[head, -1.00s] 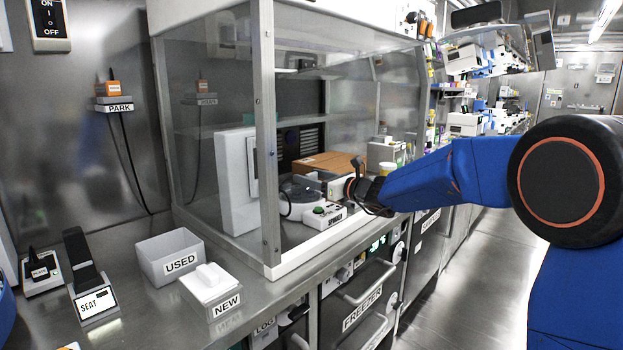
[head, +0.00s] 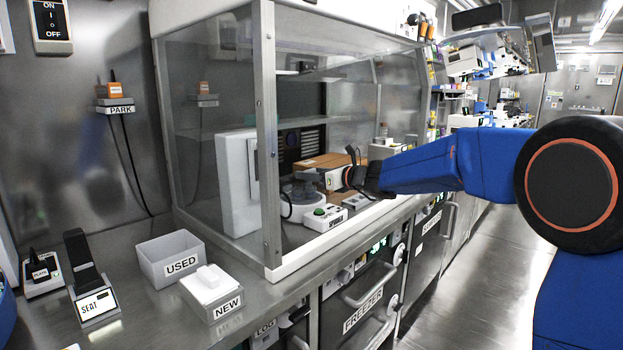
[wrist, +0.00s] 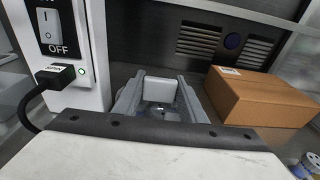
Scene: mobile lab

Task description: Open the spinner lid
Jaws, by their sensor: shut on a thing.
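The spinner (head: 325,219) is a small white unit with a green button, inside the clear-walled hood. Its round grey top shows behind the front panel, partly seen through the clear wall. My gripper (head: 326,179) reaches in from the right, just above that top. In the wrist view the two grey fingers (wrist: 160,100) are shut on a pale grey block, which looks like the grip of the spinner lid (wrist: 160,90). The lid's tilt is hard to tell.
A brown cardboard box (wrist: 262,97) lies right of the fingers. A white unit with an on-off switch (wrist: 52,40) and black plug stands at left. The hood's metal post (head: 267,140) is left of my arm. USED (head: 172,259) and NEW (head: 213,290) containers stand on the front counter.

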